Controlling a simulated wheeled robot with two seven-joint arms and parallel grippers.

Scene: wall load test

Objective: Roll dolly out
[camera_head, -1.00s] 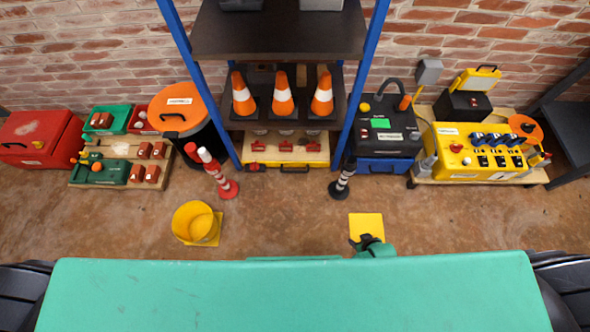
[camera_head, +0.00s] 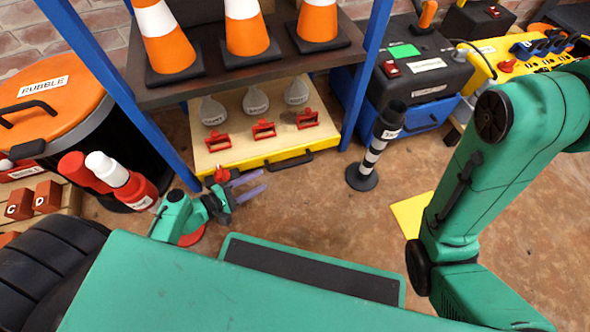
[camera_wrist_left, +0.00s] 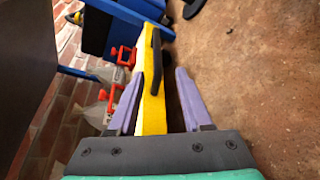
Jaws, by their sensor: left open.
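The dolly (camera_head: 225,155) is a low wooden board with a yellow front edge and a black handle (camera_head: 290,160), under the rack's dark shelf. It carries three grey weights (camera_head: 256,101) and three red clamp-like pieces (camera_head: 264,130). My left gripper (camera_head: 262,182) is open in front of the yellow edge, left of the handle in the head view. In the left wrist view, the yellow edge (camera_wrist_left: 152,115) and handle (camera_wrist_left: 155,62) appear between the spread purple fingers (camera_wrist_left: 158,82). I cannot tell whether they touch. My right arm is at the right; its gripper is out of view.
Blue rack posts (camera_head: 368,75) flank the dolly. Orange cones (camera_head: 245,30) stand on the shelf above. Brown floor in front is clear, with a yellow floor square (camera_head: 410,215).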

